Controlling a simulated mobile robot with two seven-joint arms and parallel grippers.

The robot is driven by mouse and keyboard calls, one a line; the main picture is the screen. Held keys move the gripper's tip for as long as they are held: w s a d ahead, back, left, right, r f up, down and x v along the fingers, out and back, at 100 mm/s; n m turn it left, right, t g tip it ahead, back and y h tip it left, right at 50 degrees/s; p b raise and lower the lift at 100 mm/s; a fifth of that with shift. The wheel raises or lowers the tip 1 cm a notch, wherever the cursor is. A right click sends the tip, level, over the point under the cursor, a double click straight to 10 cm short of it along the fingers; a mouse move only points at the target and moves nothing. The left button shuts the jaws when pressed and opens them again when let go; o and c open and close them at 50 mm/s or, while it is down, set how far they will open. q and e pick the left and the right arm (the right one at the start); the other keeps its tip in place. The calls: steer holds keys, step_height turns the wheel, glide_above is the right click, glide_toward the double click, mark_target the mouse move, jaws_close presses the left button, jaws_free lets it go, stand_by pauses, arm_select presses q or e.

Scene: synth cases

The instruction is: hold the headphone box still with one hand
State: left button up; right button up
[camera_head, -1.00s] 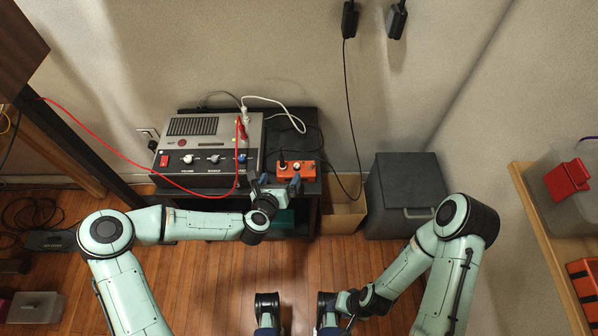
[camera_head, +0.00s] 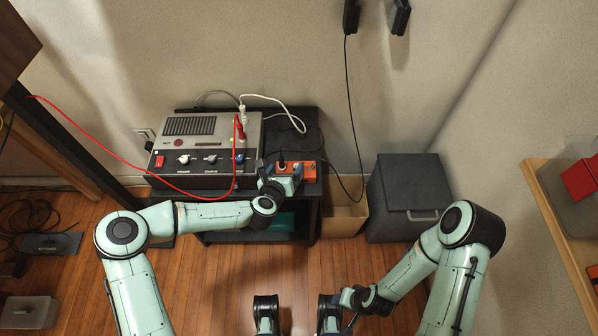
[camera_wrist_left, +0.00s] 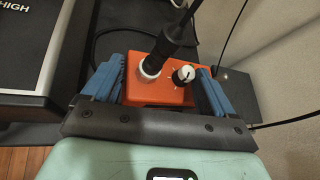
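The headphone box (camera_head: 310,170) is a small orange box with a black plug and a knob, on the dark table beside the grey machine. It also shows in the left wrist view (camera_wrist_left: 155,96). My left gripper (camera_head: 281,179) is at the box and hides its left part in the head view. In the left wrist view its blue fingers (camera_wrist_left: 160,82) stand apart, one on each side of the box; I cannot tell whether they touch it.
The grey machine (camera_head: 200,130) with knobs stands left of the box. A black cable runs up from the box's plug. A red cable (camera_head: 100,148) crosses at left. An open cardboard box (camera_head: 343,222) and a dark lidded bin (camera_head: 405,195) stand right of the table.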

arm_select(q)
steer(key=shift+c, duration=1)
steer(key=o, duration=0.9)
steer(key=shift+o, duration=0.2)
steer(key=v, duration=1.2)
steer(key=shift+f, duration=0.1)
